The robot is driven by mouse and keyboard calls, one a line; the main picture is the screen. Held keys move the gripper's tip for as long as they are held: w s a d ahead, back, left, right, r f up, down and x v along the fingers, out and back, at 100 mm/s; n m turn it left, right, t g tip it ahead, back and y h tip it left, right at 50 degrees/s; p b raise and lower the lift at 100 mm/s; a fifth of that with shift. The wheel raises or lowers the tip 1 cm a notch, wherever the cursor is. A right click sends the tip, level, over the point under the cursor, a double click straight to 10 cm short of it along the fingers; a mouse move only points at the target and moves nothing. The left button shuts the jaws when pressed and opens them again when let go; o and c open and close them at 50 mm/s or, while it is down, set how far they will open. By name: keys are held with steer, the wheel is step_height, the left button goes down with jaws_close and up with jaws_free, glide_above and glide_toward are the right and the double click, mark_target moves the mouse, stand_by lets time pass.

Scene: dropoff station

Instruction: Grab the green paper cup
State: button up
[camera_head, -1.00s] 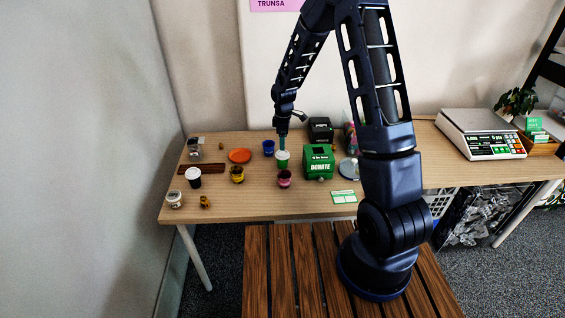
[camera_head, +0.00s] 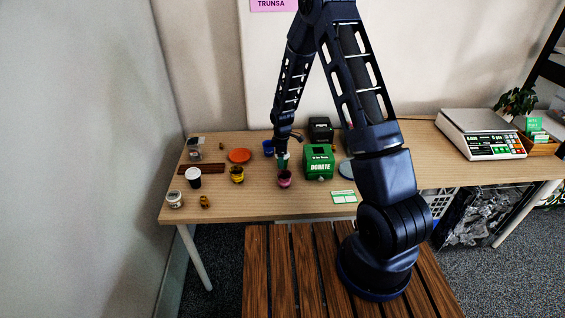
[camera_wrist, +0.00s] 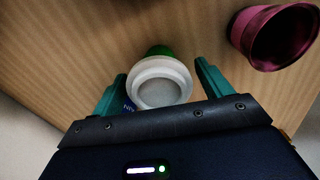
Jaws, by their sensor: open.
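The green paper cup (camera_wrist: 158,52) has a white lid and stands on the table. In the wrist view its lid lies between the two teal fingers of my gripper (camera_wrist: 160,84), which are open with gaps on both sides. In the head view the cup (camera_head: 283,164) is left of the donation box and partly hidden by my gripper (camera_head: 282,157), which is right above or around it. I cannot tell the exact finger height.
A pink cup (camera_wrist: 277,36) stands close to the right finger. The green donation box (camera_head: 319,163) is just to the right. A blue cup (camera_head: 268,148), a yellow cup (camera_head: 237,174) and an orange dish (camera_head: 240,155) are to the left.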

steer(key=shift+f, duration=0.65)
steer(key=c, duration=0.9)
